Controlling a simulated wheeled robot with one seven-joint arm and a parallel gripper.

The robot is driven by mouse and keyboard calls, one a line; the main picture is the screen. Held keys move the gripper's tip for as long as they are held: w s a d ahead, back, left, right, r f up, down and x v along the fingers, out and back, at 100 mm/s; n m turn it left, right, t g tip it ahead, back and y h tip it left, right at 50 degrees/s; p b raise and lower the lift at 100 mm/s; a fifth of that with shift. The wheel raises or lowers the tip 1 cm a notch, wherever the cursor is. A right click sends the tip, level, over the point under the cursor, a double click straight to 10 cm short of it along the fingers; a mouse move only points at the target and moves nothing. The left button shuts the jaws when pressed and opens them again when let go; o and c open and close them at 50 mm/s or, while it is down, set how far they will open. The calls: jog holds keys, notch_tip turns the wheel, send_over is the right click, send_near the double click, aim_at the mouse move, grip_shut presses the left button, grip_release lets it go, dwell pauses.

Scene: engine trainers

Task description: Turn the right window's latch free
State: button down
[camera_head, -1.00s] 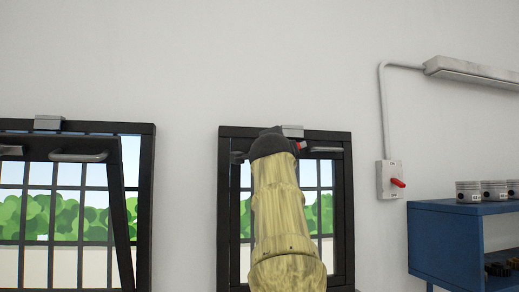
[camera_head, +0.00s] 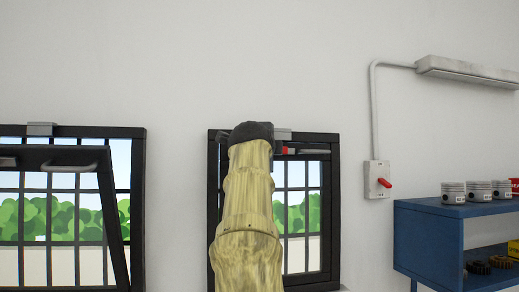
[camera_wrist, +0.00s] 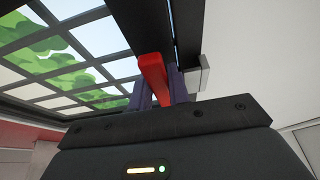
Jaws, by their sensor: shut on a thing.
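The right window (camera_head: 334,215) has a black frame with dark bars and hangs closed or nearly closed on the wall. Its red latch (camera_wrist: 152,68) stands between the fingers of my gripper (camera_wrist: 159,90) in the wrist view. My gripper is shut on the latch. In the head view my gripper is at the top of the right window, mostly hidden behind my wrist. Only a small red part of the latch (camera_head: 287,150) shows beside it. A grey block (camera_head: 283,134) sits on the top frame, and a grey handle bar (camera_head: 314,152) lies right of the latch.
The left window (camera_head: 140,200) is tilted open, with its sash leaning out into the room. A switch box (camera_head: 376,180) with a red lever is on the wall to the right. A blue shelf (camera_head: 425,235) with pistons and gears stands at the far right.

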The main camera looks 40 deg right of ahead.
dwell(0.3)
jog(key=c, duration=1.3)
grip_release()
jog(key=shift+s, duration=0.1)
jog(key=shift+r, duration=0.1)
jog(key=shift+a+b, duration=0.1)
jog(key=shift+b, duration=0.25)
